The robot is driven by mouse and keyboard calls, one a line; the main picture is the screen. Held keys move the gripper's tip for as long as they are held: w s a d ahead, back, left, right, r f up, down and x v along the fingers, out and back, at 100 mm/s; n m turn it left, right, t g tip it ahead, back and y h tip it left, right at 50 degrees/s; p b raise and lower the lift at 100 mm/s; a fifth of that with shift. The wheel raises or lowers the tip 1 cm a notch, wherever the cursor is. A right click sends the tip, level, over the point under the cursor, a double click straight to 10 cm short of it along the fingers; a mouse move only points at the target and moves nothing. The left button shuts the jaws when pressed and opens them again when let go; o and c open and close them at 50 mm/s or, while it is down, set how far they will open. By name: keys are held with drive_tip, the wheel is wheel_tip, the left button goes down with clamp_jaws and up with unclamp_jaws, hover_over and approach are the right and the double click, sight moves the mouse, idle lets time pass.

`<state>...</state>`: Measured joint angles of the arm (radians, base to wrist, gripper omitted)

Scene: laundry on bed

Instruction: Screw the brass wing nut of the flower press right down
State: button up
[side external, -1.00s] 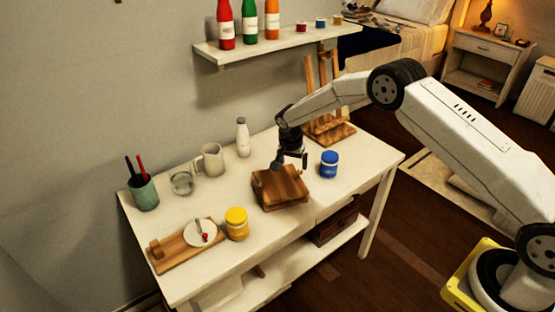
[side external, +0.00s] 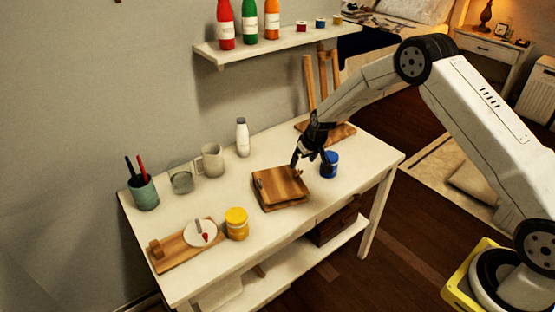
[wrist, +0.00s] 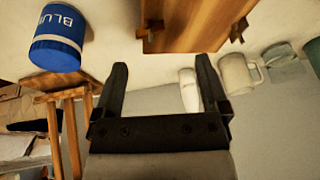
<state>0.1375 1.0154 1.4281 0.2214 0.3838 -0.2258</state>
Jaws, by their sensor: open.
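The flower press (side external: 281,188) is a flat stack of brown wooden boards lying on the white table. In the wrist view it shows at the top (wrist: 195,25), with a small brownish, wing-shaped piece (wrist: 149,29) at one corner and a similar one (wrist: 238,30) at the other. I cannot tell for sure which is the brass wing nut. My gripper (side external: 311,163) is open over the press's right back corner, close to the blue jar. In the wrist view its fingers (wrist: 161,66) are apart with nothing between them, short of the press edge.
A blue jar (side external: 331,168) stands right of the press, near my gripper. A wooden stand (side external: 340,132) is behind it. A white bottle (side external: 242,138), a mug (side external: 212,160), a glass (side external: 181,178) and a yellow jar (side external: 237,224) stand to the left.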

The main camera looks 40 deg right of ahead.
sight(299, 173)
drive_tip(key=shift+s+d+r+n+t, duration=0.1)
drive_tip(key=shift+s+d+n+t, duration=0.1)
drive_tip(key=shift+d+n, duration=0.25)
drive_tip(key=shift+s+d+r+n+t, duration=0.1)
drive_tip(key=shift+d+n+t, duration=0.15)
drive_tip(key=shift+n, duration=0.3)
drive_tip(key=shift+f, duration=0.1)
drive_tip(key=shift+x, duration=3.85)
clamp_jaws()
drive_tip(key=shift+a+m+h, duration=0.1)
drive_tip(key=shift+m+h, duration=0.5)
drive_tip(key=shift+m, duration=0.7)
drive_tip(key=shift+m+g+h, duration=0.25)
drive_tip(key=shift+m+h, duration=0.15)
drive_tip(key=shift+m, duration=0.7)
